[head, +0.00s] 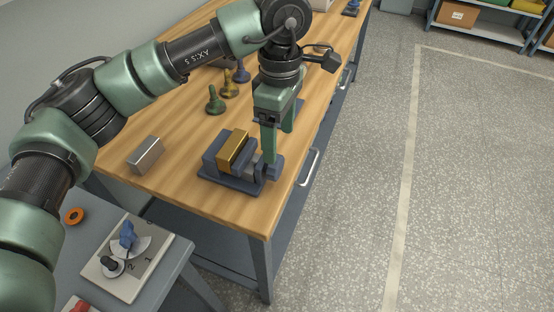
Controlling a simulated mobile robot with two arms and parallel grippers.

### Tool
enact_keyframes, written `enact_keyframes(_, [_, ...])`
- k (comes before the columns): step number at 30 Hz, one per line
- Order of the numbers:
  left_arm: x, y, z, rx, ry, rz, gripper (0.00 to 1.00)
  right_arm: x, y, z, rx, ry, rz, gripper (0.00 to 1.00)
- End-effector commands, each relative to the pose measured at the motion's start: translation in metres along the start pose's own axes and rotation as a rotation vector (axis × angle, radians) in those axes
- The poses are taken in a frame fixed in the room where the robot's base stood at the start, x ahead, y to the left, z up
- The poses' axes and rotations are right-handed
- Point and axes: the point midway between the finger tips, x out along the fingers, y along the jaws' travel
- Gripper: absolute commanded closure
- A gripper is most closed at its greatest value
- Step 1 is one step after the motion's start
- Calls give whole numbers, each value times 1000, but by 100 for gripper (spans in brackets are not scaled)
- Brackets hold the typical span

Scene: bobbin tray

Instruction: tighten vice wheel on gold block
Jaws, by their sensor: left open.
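A blue-grey vice (216,158) stands near the front right corner of the wooden bench. A gold block (233,150) sits in it, between its jaws as far as I can see. My left gripper (279,146) points down at the right end of the vice, with its green fingers apart. The nearer finger reaches down beside the vice's right end and partly covers it. The wheel is mostly hidden there, and I cannot tell whether a finger touches it. My right gripper is not in view.
A silver block (146,155) lies left of the vice on the bench (190,190). Green (215,101), yellow (229,87) and blue (242,73) knobbed pieces stand behind. A dial panel (150,272) and an orange ring (74,215) are on a lower grey table. The floor at right is clear.

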Motion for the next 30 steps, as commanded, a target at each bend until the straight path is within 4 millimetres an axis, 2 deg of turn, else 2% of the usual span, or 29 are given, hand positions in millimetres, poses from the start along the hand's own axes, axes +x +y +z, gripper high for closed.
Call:
enact_keyframes(5, [17, -2, -4, -2, 16, -5, 26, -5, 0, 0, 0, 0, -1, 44])
enact_keyframes(15, [67, -2, -4, -2, 13, -5, 26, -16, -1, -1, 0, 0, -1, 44])
enact_keyframes(20, [76, -1, -4, -2, 13, -2, 26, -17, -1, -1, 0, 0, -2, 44])
enact_keyframes(27, [78, -1, -4, -1, 13, -2, 26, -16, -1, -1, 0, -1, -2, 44])
enact_keyframes(30, [78, -1, -4, -2, 13, -2, 54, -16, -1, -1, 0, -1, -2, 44])
